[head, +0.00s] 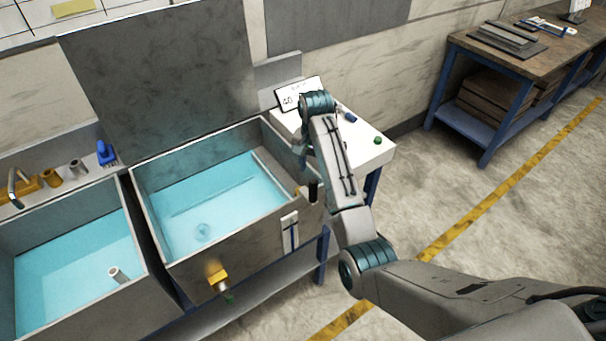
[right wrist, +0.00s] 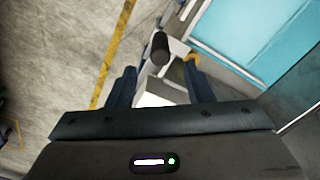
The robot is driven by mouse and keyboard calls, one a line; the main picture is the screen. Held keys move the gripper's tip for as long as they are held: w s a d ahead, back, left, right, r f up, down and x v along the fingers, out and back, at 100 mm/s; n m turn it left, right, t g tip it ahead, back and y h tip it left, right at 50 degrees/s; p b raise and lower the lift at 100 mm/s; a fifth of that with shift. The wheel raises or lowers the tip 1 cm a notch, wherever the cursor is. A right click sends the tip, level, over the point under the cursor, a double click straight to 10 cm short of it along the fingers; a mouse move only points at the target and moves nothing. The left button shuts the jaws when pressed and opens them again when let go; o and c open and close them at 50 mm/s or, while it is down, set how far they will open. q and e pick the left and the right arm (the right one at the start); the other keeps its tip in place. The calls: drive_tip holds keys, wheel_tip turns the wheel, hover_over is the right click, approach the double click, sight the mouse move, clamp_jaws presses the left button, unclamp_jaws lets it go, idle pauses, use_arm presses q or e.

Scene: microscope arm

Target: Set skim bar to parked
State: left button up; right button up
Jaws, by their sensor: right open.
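The right-hand tank (head: 205,240) holds blue water. A pale bar (head: 275,170), which looks like the skim bar, lies along the tank's right inner side. A dark upright handle (head: 313,191) stands at the tank's front right corner. In the right wrist view the handle (right wrist: 160,46) shows as a dark cylinder on a pale bracket, beside a small yellow part (right wrist: 192,66). My right gripper (right wrist: 160,78) is open and empty, its fingers apart, with the handle just beyond the fingertips. In the head view my right arm partly hides this gripper. My left gripper is not in view.
A second water tank (head: 75,262) stands at the left. A raised dark panel (head: 165,75) stands behind the right tank. A white side table (head: 372,152) with a display and coloured knobs is close behind my arm. A workbench (head: 520,55) stands far right. Floor between is clear.

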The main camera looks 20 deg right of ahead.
sight(313, 190)
drive_tip(key=f, duration=0.1)
drive_tip(key=f+b, duration=0.2)
drive_tip(key=shift+w+d+f, duration=0.1)
drive_tip(key=shift+w+d, duration=0.05)
drive_tip(key=shift+w, duration=0.15)
drive_tip(key=shift+s+f+p, duration=0.45)
drive_tip(key=shift+f+p, duration=0.35)
drive_tip(key=shift+f, duration=0.05)
drive_tip(key=f, duration=0.1)
drive_tip(key=f+p, duration=0.1)
drive_tip(key=f, duration=0.3)
drive_tip(key=shift+w+f, duration=0.15)
drive_tip(key=shift+w, duration=0.15)
drive_tip(key=shift+f, duration=0.3)
clamp_jaws()
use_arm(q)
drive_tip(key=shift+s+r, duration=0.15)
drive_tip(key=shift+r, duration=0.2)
